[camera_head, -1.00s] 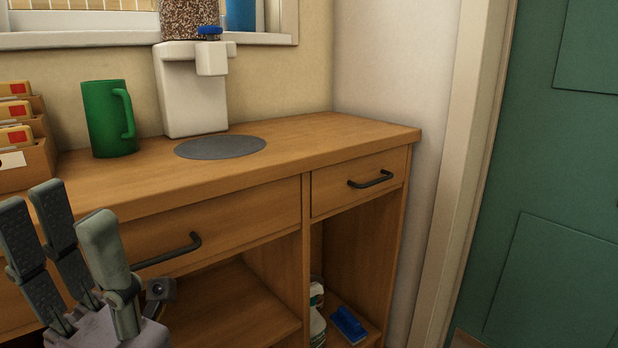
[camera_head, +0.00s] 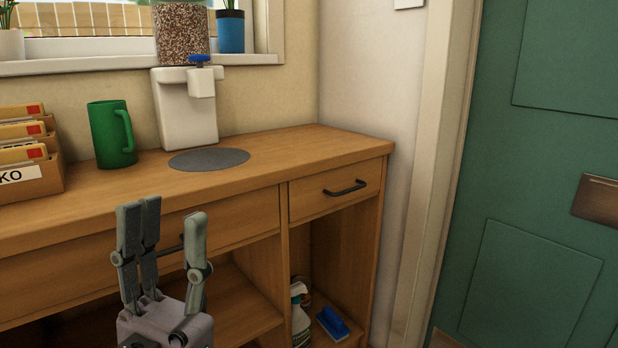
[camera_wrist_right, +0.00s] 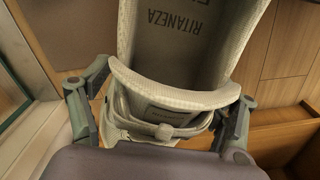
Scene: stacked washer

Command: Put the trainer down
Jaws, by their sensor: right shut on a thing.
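The trainer (camera_wrist_right: 160,100) fills the middle of the right wrist view. It is pale and meshed, and I look into its opening, where dark lettering shows on the insole. Neither the trainer nor my right gripper shows in the head view. My left gripper (camera_head: 165,212) is open and empty, fingers pointing up, in front of the wooden counter (camera_head: 290,150).
On the counter stand a green mug (camera_head: 110,135), a white dispenser (camera_head: 187,115), a grey round mat (camera_head: 209,159) and a file box (camera_head: 35,182). A spray bottle (camera_head: 300,318) and blue brush (camera_head: 333,322) sit in the lower shelf. A green door (camera_head: 540,200) is at right.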

